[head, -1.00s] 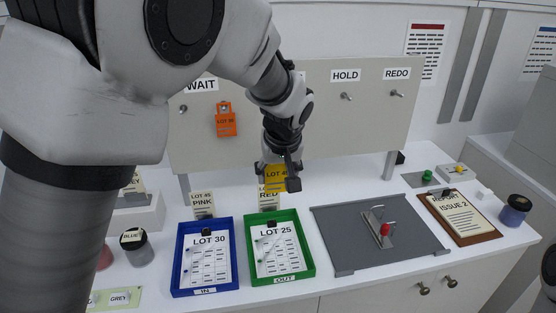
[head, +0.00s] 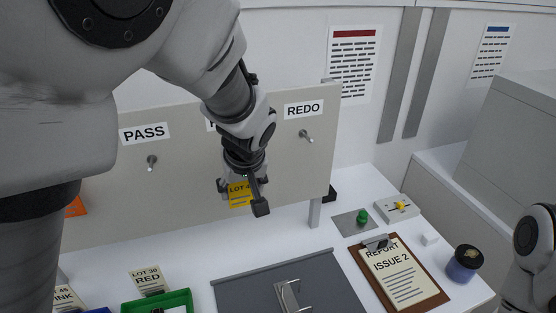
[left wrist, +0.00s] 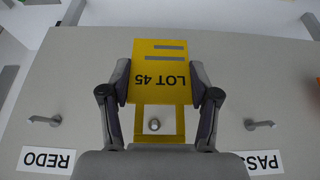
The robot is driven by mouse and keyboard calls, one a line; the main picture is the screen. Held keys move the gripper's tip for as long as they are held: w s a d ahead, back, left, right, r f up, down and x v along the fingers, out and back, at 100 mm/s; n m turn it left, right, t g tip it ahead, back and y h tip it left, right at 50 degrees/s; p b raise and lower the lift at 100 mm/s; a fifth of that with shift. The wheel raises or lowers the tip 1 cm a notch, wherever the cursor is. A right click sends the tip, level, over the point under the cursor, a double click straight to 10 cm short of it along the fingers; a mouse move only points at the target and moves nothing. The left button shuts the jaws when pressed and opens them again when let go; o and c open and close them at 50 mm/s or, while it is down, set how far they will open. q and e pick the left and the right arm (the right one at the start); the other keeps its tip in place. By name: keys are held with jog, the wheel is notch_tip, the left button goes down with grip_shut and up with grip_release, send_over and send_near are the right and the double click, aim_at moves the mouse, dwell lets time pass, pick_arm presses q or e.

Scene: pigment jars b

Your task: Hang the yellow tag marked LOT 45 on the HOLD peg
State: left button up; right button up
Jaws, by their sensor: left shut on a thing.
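The yellow LOT 45 tag (head: 239,195) is in front of the grey peg board, below the partly covered middle label. My left gripper (head: 243,184) is shut on it. In the left wrist view the tag (left wrist: 160,72) is upside down between the fingers, its square loop toward the gripper. The tip of the middle peg (left wrist: 154,125) shows inside the loop's opening; I cannot tell whether it passes through. The HOLD label is hidden behind my left arm. The PASS peg (head: 152,161) and REDO peg (head: 306,136) are bare on either side. My right gripper is out of view.
The board (head: 110,200) stands at the back of the white counter. An orange tag (head: 75,207) shows at left, partly covered by my arm. Below are a green tray (head: 178,298), a grey mat (head: 240,291), a clipboard (head: 400,276) and a dark jar (head: 464,263).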

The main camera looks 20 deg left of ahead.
pick_arm(q)
jog(key=shift+s+a, duration=0.15)
jog(key=shift+s, duration=0.2)
jog(key=shift+w+a+b, duration=0.15)
jog(key=shift+w+b, duration=0.05)
jog(key=shift+b, duration=0.15)
jog(key=w+a+f+b, duration=0.2)
jog(key=w+a, duration=0.3)
jog(key=w, duration=0.4)
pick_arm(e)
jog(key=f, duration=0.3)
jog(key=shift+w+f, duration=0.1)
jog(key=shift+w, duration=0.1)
pick_arm(q)
jog(key=shift+s+r, duration=0.15)
jog(key=shift+s, duration=0.05)
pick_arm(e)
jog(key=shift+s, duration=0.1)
